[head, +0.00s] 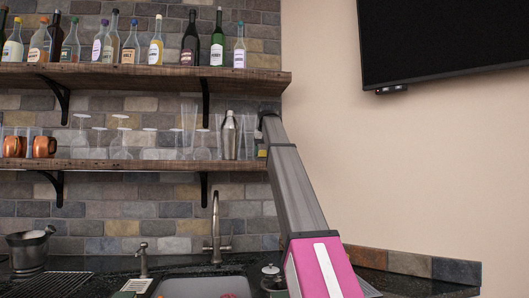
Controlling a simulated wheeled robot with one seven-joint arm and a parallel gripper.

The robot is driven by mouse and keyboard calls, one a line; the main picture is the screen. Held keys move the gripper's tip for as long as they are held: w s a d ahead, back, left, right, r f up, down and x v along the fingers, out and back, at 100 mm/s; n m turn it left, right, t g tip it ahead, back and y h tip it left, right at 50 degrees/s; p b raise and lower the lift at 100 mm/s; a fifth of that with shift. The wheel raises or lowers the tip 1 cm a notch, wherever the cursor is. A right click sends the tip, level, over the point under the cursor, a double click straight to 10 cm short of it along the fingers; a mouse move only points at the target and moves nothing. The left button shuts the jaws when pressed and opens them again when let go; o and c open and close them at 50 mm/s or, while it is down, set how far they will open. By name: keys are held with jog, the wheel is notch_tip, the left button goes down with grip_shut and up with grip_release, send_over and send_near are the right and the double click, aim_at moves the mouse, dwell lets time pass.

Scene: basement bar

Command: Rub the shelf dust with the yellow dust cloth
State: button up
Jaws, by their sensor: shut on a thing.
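My gripper (262,138) is at the right end of the lower wooden shelf (130,165), mostly hidden behind my own arm. A small bit of the yellow dust cloth (262,152) shows at its lower end, just above or on the shelf board; I cannot tell if it touches. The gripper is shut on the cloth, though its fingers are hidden. No dust can be made out on the shelf at this distance.
A metal shaker (229,136) and clear glasses (189,130) stand close left of my gripper. Copper mugs (44,147) are further left. The upper shelf (140,77) with several bottles hangs above. Below are a faucet (216,235) and sink. A television (440,45) hangs at right.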

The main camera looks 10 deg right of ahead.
jog(key=shift+f, duration=0.75)
jog(key=shift+d, duration=5.2)
jog(key=shift+f, duration=0.1)
jog(key=shift+a, duration=0.1)
jog(key=shift+a, duration=5.15)
jog(key=shift+w+r, duration=0.2)
jog(key=shift+w, duration=0.6)
jog(key=shift+d+f, duration=0.15)
jog(key=shift+d, duration=5.05)
